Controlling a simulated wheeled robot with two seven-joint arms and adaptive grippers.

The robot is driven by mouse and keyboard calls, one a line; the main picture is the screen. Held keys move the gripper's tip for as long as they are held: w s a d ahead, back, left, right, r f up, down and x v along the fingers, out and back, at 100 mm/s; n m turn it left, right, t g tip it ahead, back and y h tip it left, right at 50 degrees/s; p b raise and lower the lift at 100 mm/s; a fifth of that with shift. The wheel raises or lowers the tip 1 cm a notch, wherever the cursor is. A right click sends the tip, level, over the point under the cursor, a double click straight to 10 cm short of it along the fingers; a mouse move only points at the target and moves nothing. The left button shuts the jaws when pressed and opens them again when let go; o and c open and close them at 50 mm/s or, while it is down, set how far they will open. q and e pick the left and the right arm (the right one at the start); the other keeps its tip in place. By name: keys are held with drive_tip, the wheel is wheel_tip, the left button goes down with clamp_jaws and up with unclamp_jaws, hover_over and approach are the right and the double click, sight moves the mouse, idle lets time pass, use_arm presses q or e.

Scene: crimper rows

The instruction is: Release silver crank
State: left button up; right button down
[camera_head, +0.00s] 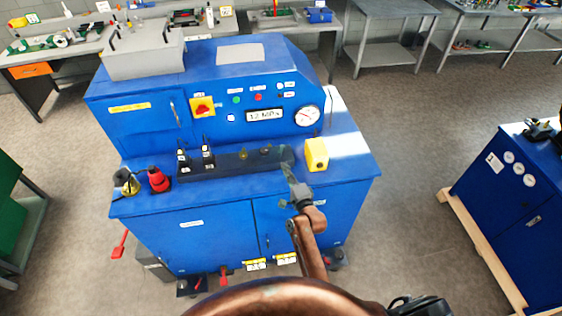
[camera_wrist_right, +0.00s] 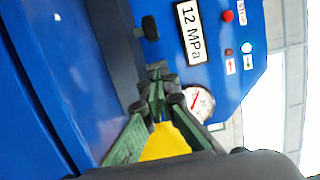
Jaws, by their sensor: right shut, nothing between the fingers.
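My right gripper (camera_head: 287,155) is over the right end of a dark bar (camera_head: 225,164) on the blue machine's ledge. In the right wrist view its green fingers (camera_wrist_right: 157,72) come together at the tips, with nothing held between them. A dark knob (camera_wrist_right: 150,28) stands on the bar just beyond the fingertips, apart from them. Two small brass-coloured fittings (camera_head: 243,155) sit on the bar, left of the gripper. Two upright black levers (camera_head: 207,155) stand at the bar's left end. I cannot tell which part is the silver crank. My left gripper is out of view.
A yellow block (camera_head: 317,154) stands on the ledge close to the right of the gripper. The panel behind carries a 12 MPa display (camera_head: 264,115) and a round gauge (camera_head: 307,116). The ledge's front right is clear.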

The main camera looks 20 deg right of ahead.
drive_tip(key=shift+s+d+f, duration=0.1)
drive_tip(key=shift+s+d, duration=0.1)
drive_tip(key=shift+s, duration=0.35)
drive_tip(key=shift+s+d, duration=0.2)
drive_tip(key=shift+s, duration=0.35)
drive_tip(key=shift+s+a, duration=0.15)
drive_tip(key=shift+s, duration=0.2)
drive_tip(key=shift+f, duration=0.15)
